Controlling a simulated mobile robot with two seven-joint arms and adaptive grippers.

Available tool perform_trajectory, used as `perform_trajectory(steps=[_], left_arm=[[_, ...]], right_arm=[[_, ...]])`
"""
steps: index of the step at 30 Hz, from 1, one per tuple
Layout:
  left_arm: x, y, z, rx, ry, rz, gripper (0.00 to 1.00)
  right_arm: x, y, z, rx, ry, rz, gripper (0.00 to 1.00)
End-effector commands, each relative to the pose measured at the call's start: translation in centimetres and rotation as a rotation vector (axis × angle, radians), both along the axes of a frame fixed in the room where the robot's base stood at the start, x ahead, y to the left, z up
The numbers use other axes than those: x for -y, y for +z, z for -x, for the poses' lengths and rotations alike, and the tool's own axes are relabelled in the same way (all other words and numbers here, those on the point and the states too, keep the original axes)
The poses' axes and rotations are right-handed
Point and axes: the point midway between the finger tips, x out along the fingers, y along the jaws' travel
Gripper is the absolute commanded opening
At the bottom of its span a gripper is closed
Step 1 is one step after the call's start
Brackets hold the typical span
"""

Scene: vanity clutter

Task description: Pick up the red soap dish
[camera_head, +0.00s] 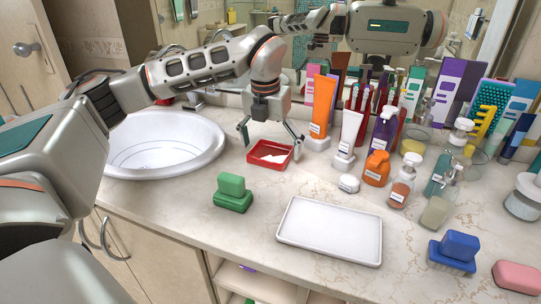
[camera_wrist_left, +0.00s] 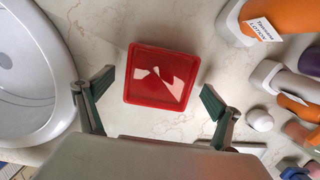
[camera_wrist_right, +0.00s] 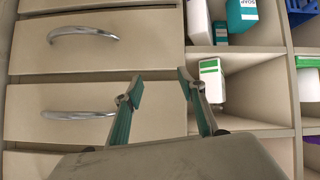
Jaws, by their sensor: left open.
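The red soap dish (camera_head: 265,163) lies on the marble counter just right of the sink. It is a shallow square tray with white patches inside that may be glare. My left gripper (camera_head: 270,136) is open above it, one finger to each side. In the left wrist view, the dish (camera_wrist_left: 133,92) lies ahead of the open left gripper (camera_wrist_left: 157,86), between the lines of the fingers and apart from both. My right gripper (camera_wrist_right: 160,82) is open and empty in the right wrist view, facing drawers and shelves. It is not seen in the head view.
The sink (camera_head: 165,150) is left of the dish. An orange tube (camera_head: 320,105) and a white tube (camera_head: 348,132) stand close on its right. Green soap (camera_head: 232,188) and a white tray (camera_head: 330,230) lie nearer the front. Bottles crowd the right side.

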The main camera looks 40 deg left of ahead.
Motion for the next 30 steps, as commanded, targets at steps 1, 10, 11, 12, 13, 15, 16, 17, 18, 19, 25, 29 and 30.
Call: perform_trajectory(steps=[1,10,11,12,13,15,16,17,18,19,25,29,30], left_arm=[[0.01,0.0,0.01,0.0,0.0,0.0,0.92],[0.01,-0.19,0.03,-0.001,0.0,0.0,0.92],[0.01,-0.2,0.03,-0.001,0.001,0.0,0.92],[0.01,-0.22,0.04,-0.001,0.001,0.0,0.92],[0.02,-0.24,0.03,-0.001,0.001,0.0,0.92],[0.02,-0.27,0.03,-0.001,0.001,0.0,0.92],[0.02,-0.29,0.02,-0.001,0.001,0.0,0.92],[0.01,-0.31,0.02,-0.001,0.001,0.0,0.92],[0.01,-0.33,0.02,-0.001,0.001,0.0,0.92],[0.01,-0.34,0.02,-0.001,0.001,0.0,0.92],[0.01,-0.39,0.01,-0.001,0.0,0.0,0.92],[0.01,-0.38,0.01,-0.001,0.0,0.0,0.64],[0.01,-0.39,0.01,-0.001,0.0,0.0,0.53]], right_arm=[[-0.02,0.1,-0.02,0.001,0.0,0.0,0.4],[-0.06,0.44,-0.15,0.005,0.001,-0.001,0.4],[-0.06,0.48,-0.16,0.005,0.001,-0.001,0.4],[-0.07,0.54,-0.17,0.006,0.001,-0.001,0.4],[-0.07,0.56,-0.19,0.006,0.001,-0.001,0.4],[-0.07,0.65,-0.21,0.007,0.001,-0.001,0.4],[-0.07,0.67,-0.23,0.008,0.001,-0.001,0.4],[-0.08,0.69,-0.24,0.008,0.001,-0.001,0.4],[-0.09,0.71,-0.25,0.008,0.001,-0.001,0.4],[-0.09,0.71,-0.25,0.008,0.001,-0.001,0.4],[-0.08,0.68,-0.22,0.008,0.001,-0.001,0.4],[-0.08,0.67,-0.22,0.008,0.001,-0.001,0.4],[-0.07,0.67,-0.22,0.008,0.001,-0.001,0.4]])
